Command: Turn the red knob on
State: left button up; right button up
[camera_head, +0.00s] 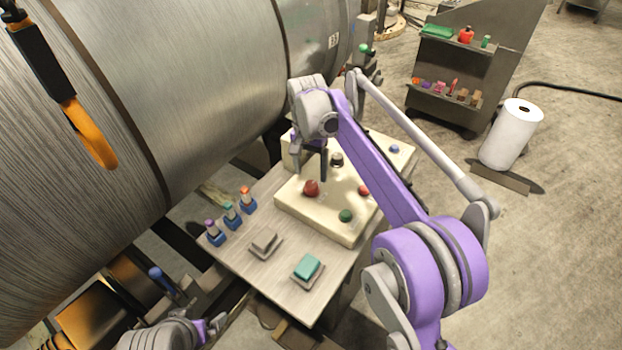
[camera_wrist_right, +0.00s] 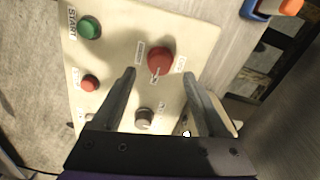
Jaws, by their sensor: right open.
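The red knob (camera_head: 311,187) sits on the cream control panel (camera_head: 300,208) on the workbench. In the right wrist view the red knob (camera_wrist_right: 160,60) shows a pointer mark and has small labels on both sides. My right gripper (camera_head: 312,170) is open and empty, just above and behind the knob in the head view. In the wrist view my right gripper's fingertips (camera_wrist_right: 159,74) lie on either side of the knob's lower edge; contact is not visible. Part of my left arm (camera_head: 165,335) shows at the bottom left; its jaws cannot be made out.
The panel also carries a green START button (camera_wrist_right: 90,28), a smaller red button (camera_wrist_right: 89,83) and a grey knob (camera_wrist_right: 144,117). A large metal cylinder (camera_head: 220,80) borders the left.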

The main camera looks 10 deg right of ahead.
aim_at(311, 185)
notch_tip(311, 185, up, 6)
jog(key=shift+a+f, duration=0.1)
jog(key=shift+f, duration=0.1)
dwell(0.4)
jog(key=s+d+f+n+t, duration=0.1)
jog(key=s+d+n+t, duration=0.3)
jog(key=s, duration=1.1)
jog(key=s+d+f+n, duration=0.1)
jog(key=s+f, duration=0.4)
jog(key=s, duration=0.3)
jog(key=s+d+f+n+t, duration=0.1)
jog(key=s+d+f+n, duration=0.1)
jog(key=s+f, duration=0.4)
jog(key=shift+s+t, duration=0.3)
jog(key=shift+s, duration=0.55)
